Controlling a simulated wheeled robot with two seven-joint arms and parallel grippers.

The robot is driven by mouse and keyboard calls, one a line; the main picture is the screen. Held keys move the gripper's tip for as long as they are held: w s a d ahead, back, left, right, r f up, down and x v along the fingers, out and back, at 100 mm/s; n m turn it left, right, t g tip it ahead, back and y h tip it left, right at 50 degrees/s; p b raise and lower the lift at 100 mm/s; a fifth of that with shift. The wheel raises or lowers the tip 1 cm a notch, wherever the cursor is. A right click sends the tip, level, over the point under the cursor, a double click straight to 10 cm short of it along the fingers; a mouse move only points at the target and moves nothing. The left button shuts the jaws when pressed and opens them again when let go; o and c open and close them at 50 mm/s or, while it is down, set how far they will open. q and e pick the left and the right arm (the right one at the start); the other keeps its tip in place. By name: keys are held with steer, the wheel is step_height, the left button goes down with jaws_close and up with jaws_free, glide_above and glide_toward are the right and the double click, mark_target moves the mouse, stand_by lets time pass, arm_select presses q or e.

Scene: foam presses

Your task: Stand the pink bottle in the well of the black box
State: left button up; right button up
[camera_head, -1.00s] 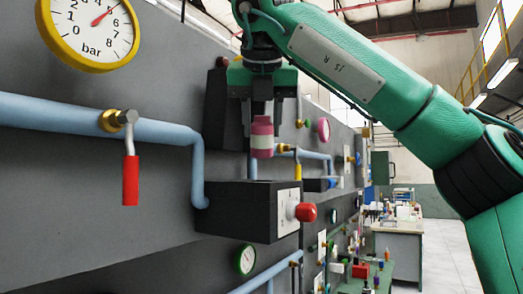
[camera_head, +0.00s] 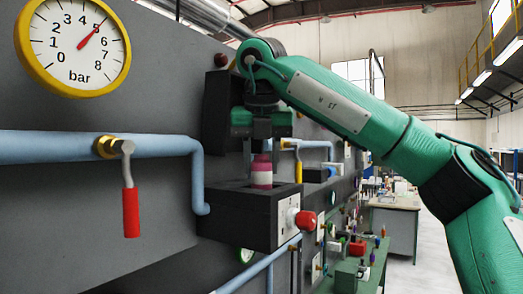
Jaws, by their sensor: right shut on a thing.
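The pink bottle (camera_head: 261,173), with a pale band, is upright over the top of the black box (camera_head: 235,222). The box projects from the grey wall panel and has a white side plate with a red knob. My right gripper (camera_head: 262,150) points down from above and is shut on the upper part of the bottle. The bottle's lower end is at the opening in the box's top; I cannot tell if it touches the well's floor. My left gripper is not in view.
A blue pipe (camera_head: 70,145) runs along the wall and bends down just left of the box. A red-handled valve (camera_head: 130,210) and a yellow-rimmed gauge (camera_head: 75,45) are at left. A taller dark block (camera_head: 217,110) stands behind the gripper. Benches are at the far right.

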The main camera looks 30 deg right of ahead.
steer(key=shift+s+f, duration=0.15)
steer(key=shift+f, duration=0.65)
steer(key=shift+f, duration=0.1)
steer(key=shift+a+f, duration=0.1)
steer(key=shift+f, duration=0.05)
steer(key=o, duration=1.1)
steer(key=shift+r, duration=0.2)
